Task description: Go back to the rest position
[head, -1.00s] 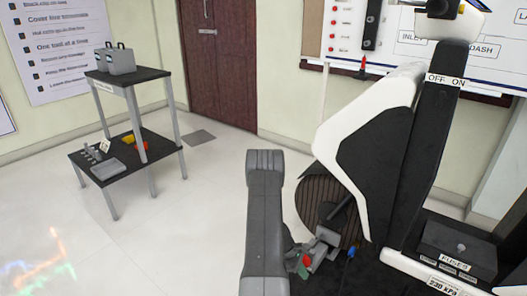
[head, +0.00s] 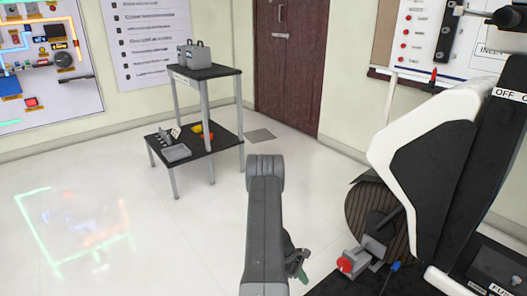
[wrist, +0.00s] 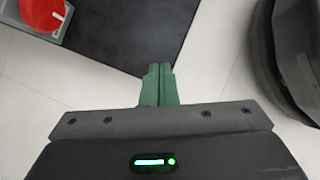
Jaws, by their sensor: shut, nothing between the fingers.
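My gripper (wrist: 159,84) shows in the wrist view with its two green fingers together and nothing between them. It points down over pale floor tiles, beside the corner of a dark panel. In the head view, my grey arm stands upright in the middle. A green part of my gripper (head: 302,271) shows low behind it, and the rest is hidden by the arm.
A red knob on a grey block (head: 345,265) sits at the chassis rig (head: 425,145) on the right; the knob also shows in the wrist view (wrist: 40,12). A two-level trolley (head: 210,72) stands at the back left. Floor between is clear.

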